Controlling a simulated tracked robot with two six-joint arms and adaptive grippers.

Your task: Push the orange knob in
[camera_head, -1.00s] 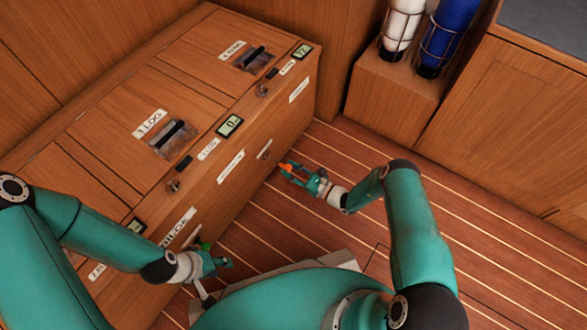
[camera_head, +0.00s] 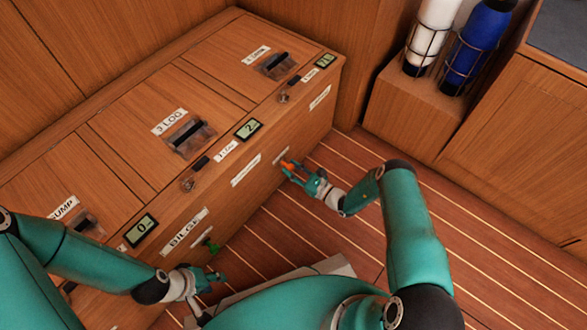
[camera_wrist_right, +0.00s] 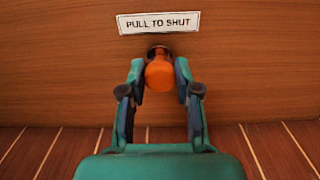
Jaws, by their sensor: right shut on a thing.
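The orange knob (camera_wrist_right: 159,73) sits on a short dark stem against the wooden front, just under a "PULL TO SHUT" label (camera_wrist_right: 159,23). My right gripper (camera_wrist_right: 160,80) has one finger on each side of the knob and is shut on it. In the head view the orange knob (camera_head: 288,165) shows as a small spot between the fingers of my right gripper (camera_head: 290,171), close to the cabinet front. My left gripper (camera_head: 216,281) is low in front of the cabinet, apart from a green knob (camera_head: 212,247); its finger opening is too small to judge.
The long wooden cabinet (camera_head: 236,198) has labelled lids and small displays, one reading 2 (camera_head: 248,130). A wooden stand (camera_head: 400,112) at the back right holds a white cylinder (camera_head: 432,32) and a blue cylinder (camera_head: 475,45). The striped floor (camera_head: 470,225) to the right is clear.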

